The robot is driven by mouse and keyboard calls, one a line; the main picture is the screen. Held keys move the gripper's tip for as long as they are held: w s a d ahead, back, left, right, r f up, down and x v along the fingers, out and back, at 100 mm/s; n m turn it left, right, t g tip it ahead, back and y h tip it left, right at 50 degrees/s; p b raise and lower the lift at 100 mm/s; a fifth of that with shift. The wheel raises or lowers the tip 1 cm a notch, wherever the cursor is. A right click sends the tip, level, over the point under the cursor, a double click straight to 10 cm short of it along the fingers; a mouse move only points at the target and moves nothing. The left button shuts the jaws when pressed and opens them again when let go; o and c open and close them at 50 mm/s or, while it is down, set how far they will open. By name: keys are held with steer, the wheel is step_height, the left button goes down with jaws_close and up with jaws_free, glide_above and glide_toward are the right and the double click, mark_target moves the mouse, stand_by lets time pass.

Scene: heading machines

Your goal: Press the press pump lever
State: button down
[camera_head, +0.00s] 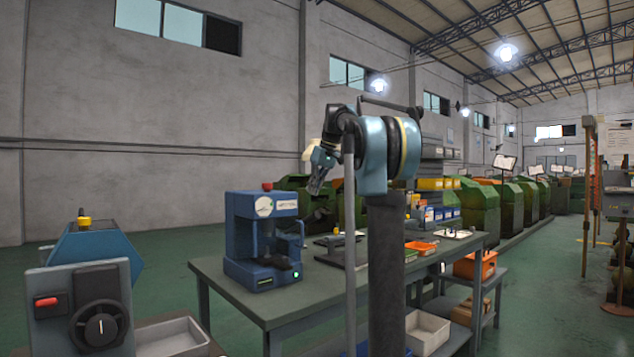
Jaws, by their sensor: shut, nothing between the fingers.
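My gripper (316,187) hangs from my arm above and to the right of the press, pointing down. It is shut and empty, and appears apart from the press. My arm and column hide part of the bench behind them.
The workbench (225,278) also bears dark tools and an orange tray (421,247). A blue machine (95,246) with a yellow-topped knob and a grey control box (82,310) stand at the left front. Green machines line the back. Open floor (560,290) lies at right.

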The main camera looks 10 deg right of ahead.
steer(key=shift+s+a+f, duration=0.1)
steer(key=shift+s+f, duration=0.15)
steer(key=shift+f, duration=0.75)
steer(key=shift+s+a+f, duration=0.1)
steer(key=shift+s+f, duration=0.1)
steer(key=shift+f, duration=0.8)
steer(key=shift+s+a+f, duration=0.1)
steer(key=shift+s+f, duration=0.15)
steer(key=shift+f, duration=0.75)
